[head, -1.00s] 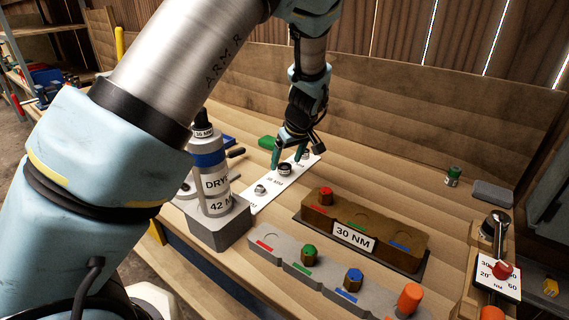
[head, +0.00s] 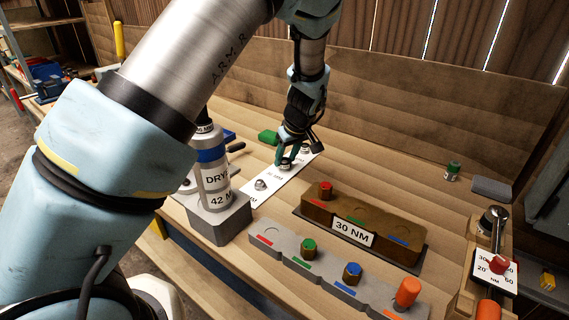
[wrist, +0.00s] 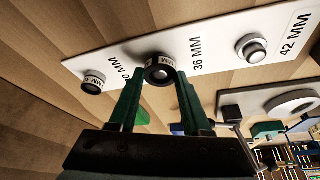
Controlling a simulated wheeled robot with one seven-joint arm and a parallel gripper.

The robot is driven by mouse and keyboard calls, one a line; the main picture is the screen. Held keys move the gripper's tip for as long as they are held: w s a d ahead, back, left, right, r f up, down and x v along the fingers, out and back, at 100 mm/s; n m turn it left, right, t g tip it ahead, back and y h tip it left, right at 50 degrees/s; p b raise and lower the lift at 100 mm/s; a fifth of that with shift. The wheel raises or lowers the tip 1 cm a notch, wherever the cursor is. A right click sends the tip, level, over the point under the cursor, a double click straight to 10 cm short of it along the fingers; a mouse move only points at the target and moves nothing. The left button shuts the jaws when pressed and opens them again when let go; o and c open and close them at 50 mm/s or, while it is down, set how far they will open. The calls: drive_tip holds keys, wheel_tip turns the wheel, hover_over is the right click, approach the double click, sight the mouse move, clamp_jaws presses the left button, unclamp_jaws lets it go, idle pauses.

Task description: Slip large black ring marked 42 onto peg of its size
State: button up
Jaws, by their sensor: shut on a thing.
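The white strip (wrist: 215,45) lies on the bench, printed 36 MM and 42 MM, with a partly hidden label toward the left. My gripper (wrist: 160,75) has its green fingers on both sides of a black ring with a white label band (wrist: 159,66), at the strip's middle spot. Only MM reads on its band. Whether a peg is inside it is unclear. A bare silver peg (wrist: 252,48) stands beside the 42 MM print; it also shows in the head view (head: 260,185). Another banded ring or peg (wrist: 93,82) stands at the left end.
A brown 30 NM block (head: 318,213) and a grey block with colored sockets (head: 285,259) lie to the right. Bench behind is mostly clear.

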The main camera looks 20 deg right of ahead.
sight(284, 168)
clamp_jaws()
wheel_tip(284, 168, up, 10)
drive_tip(key=b, duration=0.3)
drive_tip(key=s+a+f+p, duration=0.1)
drive_tip(key=s+a+p, duration=0.4)
drive_tip(key=a, duration=0.4)
drive_tip(key=shift+s+a+f, duration=0.15)
drive_tip(key=shift+a+f, duration=0.1)
drive_tip(key=shift+a, duration=0.05)
